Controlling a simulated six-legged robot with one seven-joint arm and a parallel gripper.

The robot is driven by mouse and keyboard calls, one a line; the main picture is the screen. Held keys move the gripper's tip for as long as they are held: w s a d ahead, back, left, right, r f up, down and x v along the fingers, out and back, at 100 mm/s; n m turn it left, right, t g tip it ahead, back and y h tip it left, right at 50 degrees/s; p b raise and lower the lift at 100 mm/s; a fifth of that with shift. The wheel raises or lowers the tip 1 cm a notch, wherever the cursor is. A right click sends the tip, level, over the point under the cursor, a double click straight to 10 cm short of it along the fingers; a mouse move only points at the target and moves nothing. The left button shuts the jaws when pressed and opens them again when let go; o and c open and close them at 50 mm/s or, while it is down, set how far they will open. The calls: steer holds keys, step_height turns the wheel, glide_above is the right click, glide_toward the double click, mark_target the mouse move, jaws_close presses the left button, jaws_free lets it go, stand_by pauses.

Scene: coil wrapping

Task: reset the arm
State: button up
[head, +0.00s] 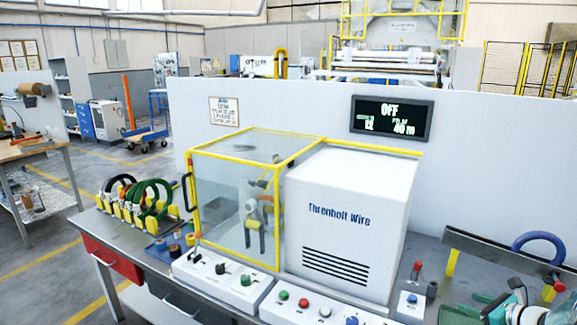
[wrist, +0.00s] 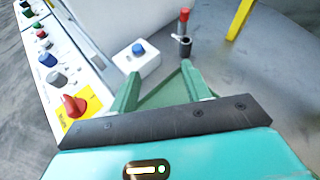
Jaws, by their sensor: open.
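My gripper (wrist: 160,72) shows in the wrist view with its two green fingers apart and nothing between them. Beyond the fingertips are a white box with a blue button (wrist: 138,50) and a red-handled tool in a dark holder (wrist: 184,40); the fingers appear apart from both. In the head view, green and teal parts of my arm show at the bottom right corner, cut off by the frame edge. The fingertips are hard to make out there.
The yellow-framed clear enclosure (head: 232,200) stands left of the white machine housing (head: 345,225). Control boxes (head: 222,280) line the bench front. Coils on a rack (head: 135,205) are at left; a blue coil (head: 540,245) is at right. The display (head: 392,117) reads OFF.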

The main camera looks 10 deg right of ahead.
steer(key=s+a+r+n+g+y, duration=0.15)
steer(key=a+r+n, duration=0.3)
steer(key=a, duration=0.45)
steer(key=a+r+n+g, duration=0.3)
steer(key=a+r+n, duration=0.15)
steer(key=a, duration=0.45)
steer(key=s+a+r+n+g, duration=0.1)
steer(key=a+r+n+g, duration=0.15)
steer(key=a+n, duration=0.45)
steer(key=s+a+r+n+h, duration=0.2)
steer(key=s+a+r+n, duration=0.1)
steer(key=s+a+n, duration=0.4)
steer(key=s+a+r+n+h, duration=0.2)
steer(key=s+a+n, duration=0.6)
steer(key=s, duration=0.4)
steer(key=shift+s+a+r+h, duration=0.35)
steer(key=shift+a+h, duration=0.2)
steer(key=shift+a, duration=0.3)
